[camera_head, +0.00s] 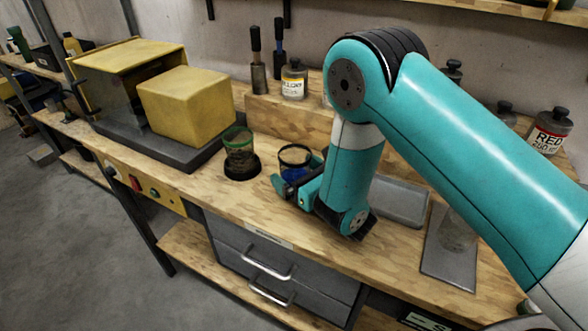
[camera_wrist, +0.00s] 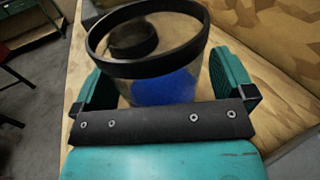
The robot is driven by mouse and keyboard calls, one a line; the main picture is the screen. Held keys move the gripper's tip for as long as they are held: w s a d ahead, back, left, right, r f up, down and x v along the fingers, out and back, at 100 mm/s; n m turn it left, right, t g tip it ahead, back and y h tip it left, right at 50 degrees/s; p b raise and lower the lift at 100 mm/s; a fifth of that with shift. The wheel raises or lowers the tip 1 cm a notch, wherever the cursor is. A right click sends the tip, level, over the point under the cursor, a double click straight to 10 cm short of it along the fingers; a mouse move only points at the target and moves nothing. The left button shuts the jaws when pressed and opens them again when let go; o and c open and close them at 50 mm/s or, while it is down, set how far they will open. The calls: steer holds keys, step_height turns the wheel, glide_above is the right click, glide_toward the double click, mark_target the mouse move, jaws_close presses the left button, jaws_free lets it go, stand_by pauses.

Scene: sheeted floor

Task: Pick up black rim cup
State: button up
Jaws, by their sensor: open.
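The black rim cup (camera_head: 293,160) stands on the wooden workbench, a clear cup with blue contents low inside. In the wrist view the black rim cup (camera_wrist: 158,80) fills the upper middle, upright. My gripper (camera_head: 289,190) is low at the bench, at the near side of the cup. In the wrist view my gripper (camera_wrist: 160,85) is open, with one teal finger on each side of the cup. I cannot tell whether either finger touches it. The gripper partly hides the cup's lower part in the head view.
A green rim cup (camera_head: 239,150) stands left of the black rim cup, by a dark round ring (camera_head: 242,168). A yellow machine (camera_head: 186,104) is at the back left. Labelled bottles (camera_head: 294,80) stand behind. A grey tray (camera_head: 398,200) and a flat plate (camera_head: 449,246) lie to the right.

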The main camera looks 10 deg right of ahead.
steer(key=c, duration=1.1)
